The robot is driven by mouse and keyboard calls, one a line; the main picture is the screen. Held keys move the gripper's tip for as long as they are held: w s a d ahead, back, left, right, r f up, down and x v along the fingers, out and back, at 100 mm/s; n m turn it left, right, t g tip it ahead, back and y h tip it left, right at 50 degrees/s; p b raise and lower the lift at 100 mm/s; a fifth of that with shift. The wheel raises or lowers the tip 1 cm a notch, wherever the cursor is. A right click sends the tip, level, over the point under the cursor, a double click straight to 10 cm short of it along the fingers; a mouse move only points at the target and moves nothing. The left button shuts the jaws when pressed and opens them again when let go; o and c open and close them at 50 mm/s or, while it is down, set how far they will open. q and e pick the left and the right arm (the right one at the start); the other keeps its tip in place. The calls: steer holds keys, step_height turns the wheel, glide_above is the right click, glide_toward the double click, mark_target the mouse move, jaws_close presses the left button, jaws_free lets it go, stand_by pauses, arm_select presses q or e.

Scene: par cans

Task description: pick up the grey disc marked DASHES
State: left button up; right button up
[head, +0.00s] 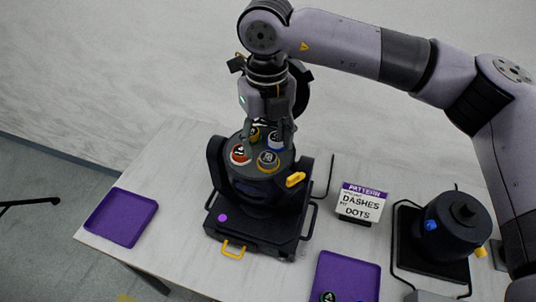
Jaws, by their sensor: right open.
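A black stage light (260,200) stands on the table with several small round discs on its upward-facing top. The front disc (268,160) looks grey with a yellow-orange rim. A red-rimmed disc (240,154) is left of it, a blue-and-white disc (277,141) is behind it, and a green-yellow disc (255,134) is at the back. The markings are too small to read, so I cannot tell which is DASHES. My right gripper (268,138) points down over the light's top, fingers apart, with discs between and below them. My left gripper is not in view.
A sign (362,203) reading PATTERN, DASHES, DOTS stands right of the light. A second black light (459,225) is at the right. Purple trays lie at the left (121,217) and front (348,274); the front one holds small dark discs.

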mark_target(268, 156)
steer(key=f, duration=0.1)
steer(key=f+p, duration=0.1)
steer(key=f, duration=0.1)
steer(key=shift+w+d+f+p, duration=0.15)
steer(key=shift+w+p, duration=0.05)
steer(key=shift+p, duration=0.1)
steer(key=shift+f, duration=0.3)
steer(key=shift+c, duration=0.4)
steer(key=shift+c, duration=0.6)
steer(key=c, duration=0.9)
steer(key=shift+o, duration=0.2)
steer(key=shift+r, duration=0.1)
